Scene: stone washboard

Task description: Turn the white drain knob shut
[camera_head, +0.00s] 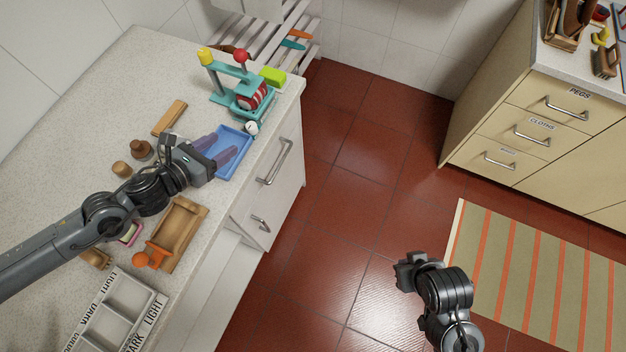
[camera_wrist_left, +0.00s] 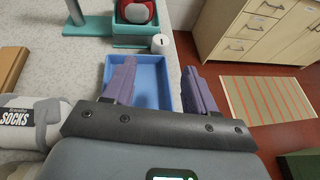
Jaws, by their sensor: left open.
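The white drain knob (camera_head: 251,128) is small and round, with a dark mark. It sits by the far right corner of the blue tray (camera_head: 239,170), at the foot of the teal press. It also shows in the left wrist view (camera_wrist_left: 160,44), ahead of the fingers. My left gripper (camera_head: 232,149) is open and empty, its purple fingers over the blue tray, short of the knob and apart from it. The fingers also show in the left wrist view (camera_wrist_left: 159,68). My right gripper (camera_head: 406,266) hangs over the floor, far from the counter; its jaws are unclear.
The teal press (camera_head: 221,98) with a red-and-white roll stands just beyond the knob. A wooden block (camera_head: 170,118), a wooden tray (camera_head: 184,232) and a labelled grey divided box (camera_head: 118,318) lie on the counter. The counter's right edge is close to the blue tray.

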